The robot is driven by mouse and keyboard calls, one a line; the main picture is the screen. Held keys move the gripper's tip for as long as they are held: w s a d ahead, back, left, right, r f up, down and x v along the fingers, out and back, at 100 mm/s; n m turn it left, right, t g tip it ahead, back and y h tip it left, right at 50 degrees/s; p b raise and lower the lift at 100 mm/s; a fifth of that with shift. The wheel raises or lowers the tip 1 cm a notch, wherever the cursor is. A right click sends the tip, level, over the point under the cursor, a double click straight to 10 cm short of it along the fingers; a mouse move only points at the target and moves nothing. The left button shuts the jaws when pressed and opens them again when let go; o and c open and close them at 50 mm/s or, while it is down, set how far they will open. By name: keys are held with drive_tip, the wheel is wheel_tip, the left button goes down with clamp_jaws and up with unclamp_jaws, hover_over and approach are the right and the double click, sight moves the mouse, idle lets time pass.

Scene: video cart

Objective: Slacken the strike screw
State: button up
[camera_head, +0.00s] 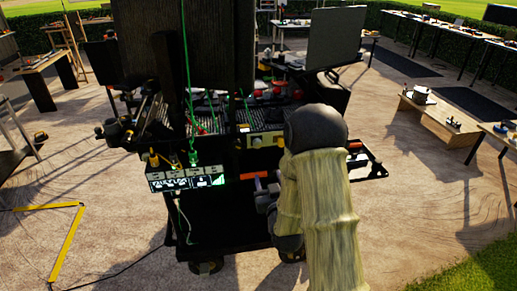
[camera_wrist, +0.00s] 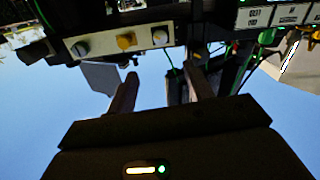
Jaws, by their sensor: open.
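A video cart (camera_head: 225,225) stands in the middle of the head view. A pale panel (camera_head: 262,140) sits on the cart. I cannot tell which part, if any, is the strike screw. In the wrist view my gripper (camera_wrist: 164,80) is open, with nothing seen between its fingers. The panel lies beyond the fingertips, to the upper left and apart from them. In the head view my arm hides part of the cart.
A lit meter box (camera_head: 187,178) sits at the cart's front left; its corner shows in the wrist view (camera_wrist: 280,15). Benches (camera_head: 440,118) stand right. The floor left of the cart is mostly clear.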

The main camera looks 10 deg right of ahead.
sight(258, 146)
drive_tip(key=w+p, duration=0.4)
drive_tip(key=w, duration=1.3)
drive_tip(key=shift+w, duration=0.2)
drive_tip(key=c, duration=1)
